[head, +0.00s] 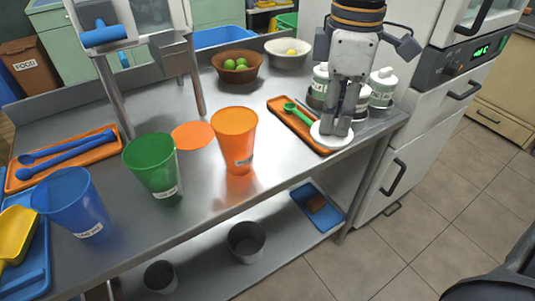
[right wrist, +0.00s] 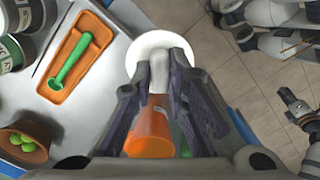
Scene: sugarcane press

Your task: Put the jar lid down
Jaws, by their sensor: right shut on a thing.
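The jar lid (head: 322,138) is a white disc with a knob. My right gripper (head: 338,122) points down and is shut on the lid's knob. In the right wrist view the lid (right wrist: 150,45) shows beyond the fingers of the gripper (right wrist: 160,78), with the knob between them. The lid is at the front right part of the steel table (head: 275,190), by the near end of an orange tray (head: 290,118). I cannot tell whether it touches the table. My left gripper is not in view.
Labelled jars (head: 382,88) stand just behind my right gripper, partly hidden by it. A green scoop (head: 297,113) lies in the orange tray. An orange cup (head: 235,140) and a green cup (head: 153,165) stand to the left. The table's front edge is close.

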